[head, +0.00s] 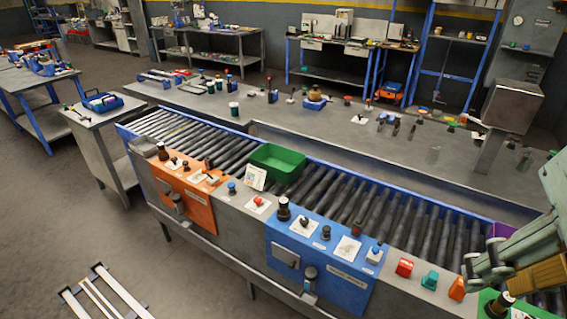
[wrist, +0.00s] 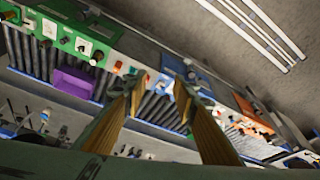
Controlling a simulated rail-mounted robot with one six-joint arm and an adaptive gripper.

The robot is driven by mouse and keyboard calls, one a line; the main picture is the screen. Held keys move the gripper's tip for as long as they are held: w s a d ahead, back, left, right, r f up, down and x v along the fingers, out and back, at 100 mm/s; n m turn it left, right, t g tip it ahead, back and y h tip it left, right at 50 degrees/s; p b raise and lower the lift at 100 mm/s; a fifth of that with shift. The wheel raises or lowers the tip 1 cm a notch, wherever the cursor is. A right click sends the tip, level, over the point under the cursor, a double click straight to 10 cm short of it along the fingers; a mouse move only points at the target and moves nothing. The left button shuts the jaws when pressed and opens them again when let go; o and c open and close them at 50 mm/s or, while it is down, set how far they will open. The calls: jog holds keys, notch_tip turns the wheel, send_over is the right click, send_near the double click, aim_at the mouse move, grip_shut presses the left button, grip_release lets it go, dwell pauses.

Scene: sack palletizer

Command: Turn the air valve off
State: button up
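My gripper (head: 480,262) is at the right of the head view, above the conveyor near the green panel (head: 492,303). In the wrist view my gripper (wrist: 158,88) has its two fingers spread, with nothing between them. I cannot tell which control is the air valve. The blue panel (head: 340,283) carries dark knobs, a blue button (head: 376,249) and a dark handle (head: 310,277). The orange panel (head: 192,213) carries dark knobs and a small red-orange control (head: 207,178). The green panel, partly behind my gripper in the head view, also shows in the wrist view (wrist: 62,30).
The roller conveyor (head: 345,196) runs behind the panels, with a green bin (head: 277,162) on it. A purple bin (wrist: 73,82) sits near the green panel.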

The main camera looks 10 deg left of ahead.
jog(key=shift+o, duration=1.4)
jog(key=shift+w, duration=0.15)
